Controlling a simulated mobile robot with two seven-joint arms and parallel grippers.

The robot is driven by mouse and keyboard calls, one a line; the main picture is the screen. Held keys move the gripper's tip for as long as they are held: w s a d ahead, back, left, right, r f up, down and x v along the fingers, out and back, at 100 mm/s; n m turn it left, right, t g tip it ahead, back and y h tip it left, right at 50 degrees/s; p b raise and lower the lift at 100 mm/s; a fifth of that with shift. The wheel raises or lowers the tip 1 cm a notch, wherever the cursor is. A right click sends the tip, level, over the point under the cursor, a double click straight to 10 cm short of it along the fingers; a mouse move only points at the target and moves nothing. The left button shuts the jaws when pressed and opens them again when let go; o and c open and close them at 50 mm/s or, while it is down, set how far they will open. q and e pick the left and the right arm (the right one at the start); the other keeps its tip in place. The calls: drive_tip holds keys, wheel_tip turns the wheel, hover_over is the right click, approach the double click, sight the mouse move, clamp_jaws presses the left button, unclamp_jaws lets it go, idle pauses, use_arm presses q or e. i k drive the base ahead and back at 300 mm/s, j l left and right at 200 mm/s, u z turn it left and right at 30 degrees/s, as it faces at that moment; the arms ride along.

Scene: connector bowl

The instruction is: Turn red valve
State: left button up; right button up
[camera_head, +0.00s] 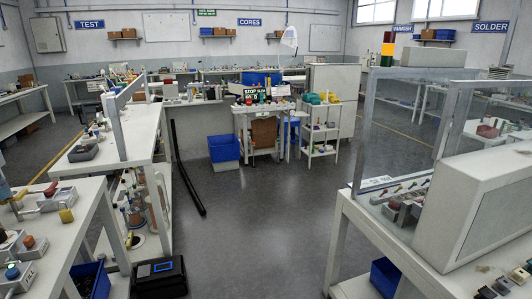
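I cannot pick out a red valve with certainty in the head view. A small reddish knob (28,241) sits on a grey box on the near left bench. A red block-like item (488,131) lies on the bench behind the glass at the right. Small red pieces (398,189) are on the near right bench, too small to identify. Neither of my grippers is in view.
Left benches (80,215) and a right bench (352,212) with a glass screen (405,130) flank a clear grey floor (262,225). A trolley (320,131) stands farther back.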

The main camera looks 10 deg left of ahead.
sight(49, 191)
drive_tip(key=i+u, duration=0.45)
drive_tip(key=i+l+u, duration=0.2)
drive_tip(key=i+u, duration=0.55)
drive_tip(key=u, duration=0.15)
drive_tip(key=i+l+u, duration=0.1)
drive_tip(key=u, duration=0.3)
drive_tip(key=i+l+u, duration=0.25)
drive_tip(key=u, duration=0.15)
drive_tip(key=i+l+u, duration=0.25)
drive_tip(key=u, duration=0.15)
drive_tip(key=i+l+u, duration=0.15)
drive_tip(key=l+u, duration=0.25)
drive_tip(key=i+l+u, duration=0.15)
drive_tip(key=l+u, duration=0.15)
drive_tip(key=i+l+u, duration=0.1)
drive_tip(key=l+u, duration=0.2)
